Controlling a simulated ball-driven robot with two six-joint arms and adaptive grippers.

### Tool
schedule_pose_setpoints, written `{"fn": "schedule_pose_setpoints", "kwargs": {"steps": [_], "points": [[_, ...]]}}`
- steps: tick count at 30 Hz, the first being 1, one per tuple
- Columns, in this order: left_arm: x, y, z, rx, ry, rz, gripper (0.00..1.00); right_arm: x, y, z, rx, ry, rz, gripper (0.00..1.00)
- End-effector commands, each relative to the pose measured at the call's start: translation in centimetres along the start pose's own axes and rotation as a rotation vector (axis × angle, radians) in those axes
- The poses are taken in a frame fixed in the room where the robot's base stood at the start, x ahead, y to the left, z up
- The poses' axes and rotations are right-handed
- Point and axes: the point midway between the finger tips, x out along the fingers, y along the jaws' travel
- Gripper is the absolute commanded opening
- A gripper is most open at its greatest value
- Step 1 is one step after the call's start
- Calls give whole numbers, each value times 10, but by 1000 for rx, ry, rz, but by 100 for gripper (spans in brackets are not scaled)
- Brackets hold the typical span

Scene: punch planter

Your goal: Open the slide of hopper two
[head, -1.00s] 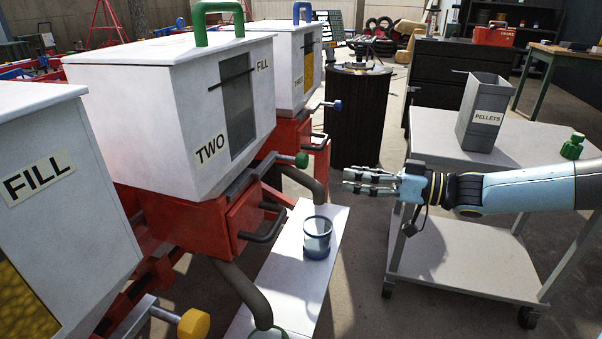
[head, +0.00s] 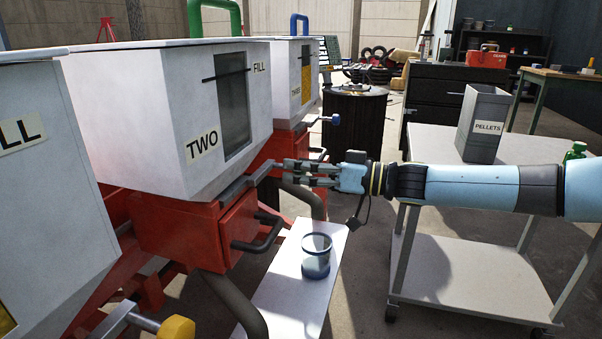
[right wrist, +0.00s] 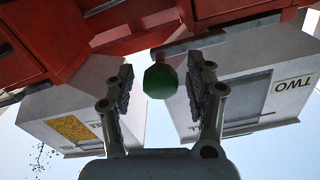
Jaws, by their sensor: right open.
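Hopper two (head: 185,115) is a white box labelled TWO, with a dark window and a green handle on top. Its slide (head: 238,187) is a grey bar under the hopper, above a red drawer-like box (head: 215,232). My right gripper (head: 290,171) reaches in from the right to the slide's outer end, its fingers covering the slide's knob in the head view. In the right wrist view the green knob (right wrist: 161,80) shows between the two open fingers, with gaps on both sides. My left gripper is not in view.
Hopper three (head: 295,85) stands behind, with a blue knob (head: 335,119). Another white hopper (head: 45,210) is at left, with a yellow knob (head: 177,328) below. A blue cup (head: 316,262) stands on a white board (head: 285,300). A grey cart (head: 430,140) holds a PELLETS bin (head: 482,135).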

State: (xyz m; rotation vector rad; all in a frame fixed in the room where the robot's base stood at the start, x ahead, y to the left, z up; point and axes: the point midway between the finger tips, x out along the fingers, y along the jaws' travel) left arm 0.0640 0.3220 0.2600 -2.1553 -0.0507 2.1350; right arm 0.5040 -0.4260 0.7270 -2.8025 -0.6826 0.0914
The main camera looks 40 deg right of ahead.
Motion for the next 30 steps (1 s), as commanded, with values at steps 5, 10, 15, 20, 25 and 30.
{"fn": "schedule_pose_setpoints", "kwargs": {"steps": [5, 10, 15, 20, 25, 30], "points": [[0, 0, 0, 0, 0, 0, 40, 0, 0, 0, 0, 0, 0, 55], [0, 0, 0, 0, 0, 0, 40, 0, 0, 0, 0, 0, 0, 40], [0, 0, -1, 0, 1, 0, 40, 0, 0, 0, -1, 0, 0, 18], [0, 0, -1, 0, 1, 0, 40, 0, 0, 0, -1, 0, 0, 0], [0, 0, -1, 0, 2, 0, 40, 0, 0, 0, -1, 0, 0, 0], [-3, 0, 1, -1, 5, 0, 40, -4, 0, -2, -1, -1, 0, 0]]}}
